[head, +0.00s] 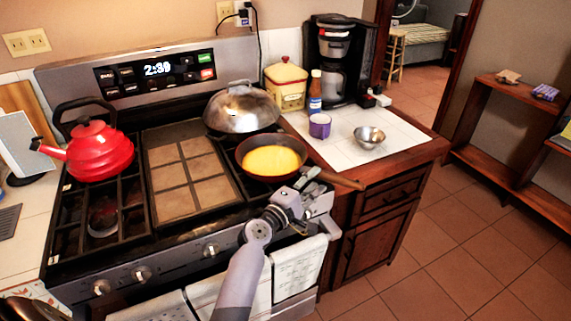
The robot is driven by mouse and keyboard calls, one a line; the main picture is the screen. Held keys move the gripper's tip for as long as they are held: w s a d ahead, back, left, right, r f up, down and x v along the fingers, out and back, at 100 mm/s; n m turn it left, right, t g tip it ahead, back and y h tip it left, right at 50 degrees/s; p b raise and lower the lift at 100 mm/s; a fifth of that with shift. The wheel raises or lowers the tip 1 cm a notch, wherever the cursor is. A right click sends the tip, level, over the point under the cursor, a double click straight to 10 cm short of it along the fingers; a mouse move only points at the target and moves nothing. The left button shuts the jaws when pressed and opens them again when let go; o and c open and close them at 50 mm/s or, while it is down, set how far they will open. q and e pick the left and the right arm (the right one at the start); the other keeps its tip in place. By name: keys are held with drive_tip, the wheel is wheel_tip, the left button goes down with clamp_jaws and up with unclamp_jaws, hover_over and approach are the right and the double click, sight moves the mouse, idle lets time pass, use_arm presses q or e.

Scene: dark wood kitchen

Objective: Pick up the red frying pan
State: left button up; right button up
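My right gripper is not in view.
A domed metal lid or wok (242,108) stands right behind the pan. A red kettle (98,152) is on the left burners. The counter right of the stove holds a purple cup (320,126), a metal bowl (369,137) and a coffee maker (336,60). Tiled floor (460,240) is clear at right.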

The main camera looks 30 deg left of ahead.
sight(319, 177)
use_arm(q)
drive_tip(key=x, duration=0.4)
drive_tip(key=shift+w+d+f, duration=0.15)
drive_tip(key=shift+w, duration=0.1)
drive_tip(key=shift+s, duration=0.1)
drive_tip(key=shift+c, duration=0.6)
clamp_jaws()
idle(0.3)
